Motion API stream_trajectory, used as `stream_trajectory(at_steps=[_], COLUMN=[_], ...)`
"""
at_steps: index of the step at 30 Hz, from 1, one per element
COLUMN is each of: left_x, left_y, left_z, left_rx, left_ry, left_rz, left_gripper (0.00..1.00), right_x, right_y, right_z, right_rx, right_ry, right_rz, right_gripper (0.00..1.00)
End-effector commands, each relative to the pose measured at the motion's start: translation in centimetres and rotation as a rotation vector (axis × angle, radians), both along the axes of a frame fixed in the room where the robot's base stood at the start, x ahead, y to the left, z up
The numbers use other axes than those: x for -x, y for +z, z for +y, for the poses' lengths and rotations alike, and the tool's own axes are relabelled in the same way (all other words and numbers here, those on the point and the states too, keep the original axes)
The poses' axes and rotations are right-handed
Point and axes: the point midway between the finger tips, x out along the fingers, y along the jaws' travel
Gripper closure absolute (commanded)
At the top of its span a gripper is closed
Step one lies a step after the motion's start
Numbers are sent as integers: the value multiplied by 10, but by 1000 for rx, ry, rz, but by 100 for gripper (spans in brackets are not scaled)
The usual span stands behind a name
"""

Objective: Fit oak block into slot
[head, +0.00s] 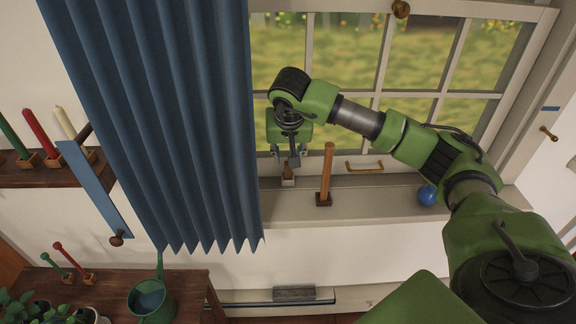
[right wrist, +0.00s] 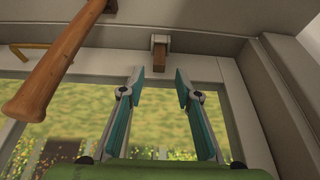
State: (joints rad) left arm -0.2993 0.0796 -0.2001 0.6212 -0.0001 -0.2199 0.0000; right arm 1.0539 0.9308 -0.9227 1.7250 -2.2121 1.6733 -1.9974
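A small brown wooden block (head: 287,170), which looks like the oak block, stands at a pale holder (head: 288,182) on the window sill. In the right wrist view the block (right wrist: 161,60) projects from the whitish holder (right wrist: 158,38); I cannot tell how deeply it sits. My right gripper (head: 285,157) is just above the block in the head view. In the right wrist view its fingers (right wrist: 160,86) are open and empty, with the block beyond their tips. My left gripper is not in view.
A tall wooden rod (head: 327,175) in a dark base stands close right of the holder; it also shows in the right wrist view (right wrist: 50,72). A blue ball (head: 427,195) lies further right on the sill. A blue curtain (head: 165,120) hangs at the left.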

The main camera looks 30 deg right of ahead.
Motion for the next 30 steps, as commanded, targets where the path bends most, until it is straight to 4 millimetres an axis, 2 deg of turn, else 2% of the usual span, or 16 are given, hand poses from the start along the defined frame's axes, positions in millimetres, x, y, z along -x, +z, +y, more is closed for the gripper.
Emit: stream_trajectory(at_steps=[3,9,30], left_x=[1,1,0], left_y=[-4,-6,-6], left_z=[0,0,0], left_rx=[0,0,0], left_ry=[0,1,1], left_rz=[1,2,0], left_gripper=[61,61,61], right_x=[7,14,16], right_y=[21,40,43], right_z=[4,8,9], right_rx=[1,1,1], right_ry=[0,0,-1], right_rz=[-4,-1,2], right_gripper=[69,69,69])
